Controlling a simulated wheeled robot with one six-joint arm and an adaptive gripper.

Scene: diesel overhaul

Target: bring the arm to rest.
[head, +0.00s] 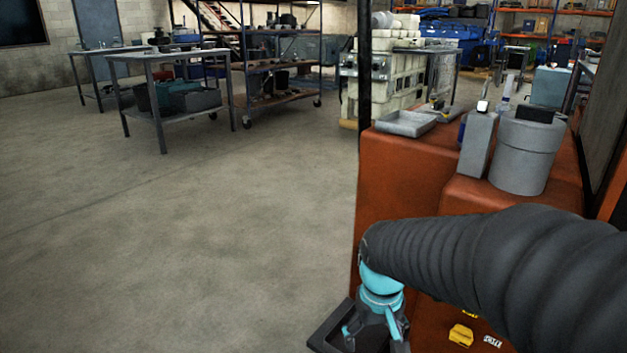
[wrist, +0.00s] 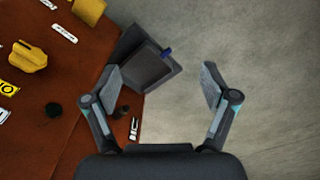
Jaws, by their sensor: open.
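My gripper (wrist: 163,85) is open in the wrist view, its two fingers spread wide with nothing between them that they touch. It points down over the edge of the orange-brown surface, with a dark tray (wrist: 155,68) and the grey floor below. In the head view my gripper (head: 376,335) shows at the bottom centre, beneath my dark ribbed arm. The fingertips are partly cut off by the frame's lower edge. The same dark tray (head: 325,333) shows beside it.
The orange-brown cabinet (head: 400,185) bears a grey tray (head: 406,122), a grey bottle (head: 478,140) and a grey canister (head: 523,155). A yellow part (head: 461,335) lies near my arm; it also shows in the wrist view (wrist: 28,57). Open floor (head: 200,230) lies left; workbenches (head: 165,100) stand behind.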

